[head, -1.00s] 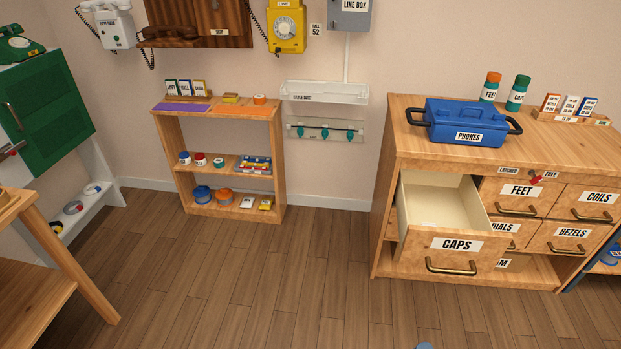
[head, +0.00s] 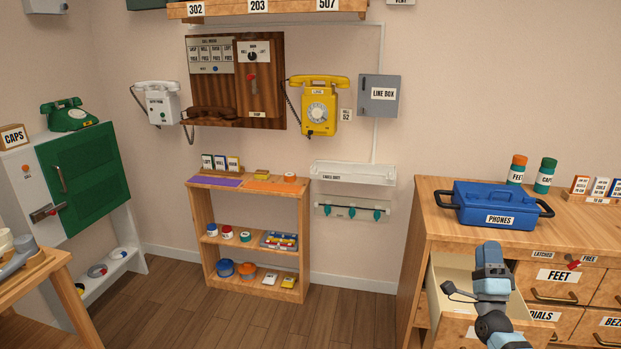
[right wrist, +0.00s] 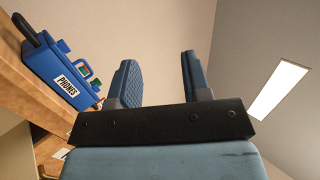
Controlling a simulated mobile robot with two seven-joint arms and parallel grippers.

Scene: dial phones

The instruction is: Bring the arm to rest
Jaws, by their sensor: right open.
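My right arm rises at the lower right of the head view, in front of the open drawer. My right gripper (head: 489,254) is at its top, below the blue PHONES box. In the right wrist view my right gripper (right wrist: 159,80) shows two dark blue fingers standing apart with nothing between them. They point up past the ceiling light. My left gripper is not in view.
The open drawer (head: 447,272) juts from the wooden cabinet, partly hidden by my arm. The blue PHONES box (head: 472,205) stands on the cabinet. A small shelf (head: 303,230) stands by the wall. Floor between them is clear.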

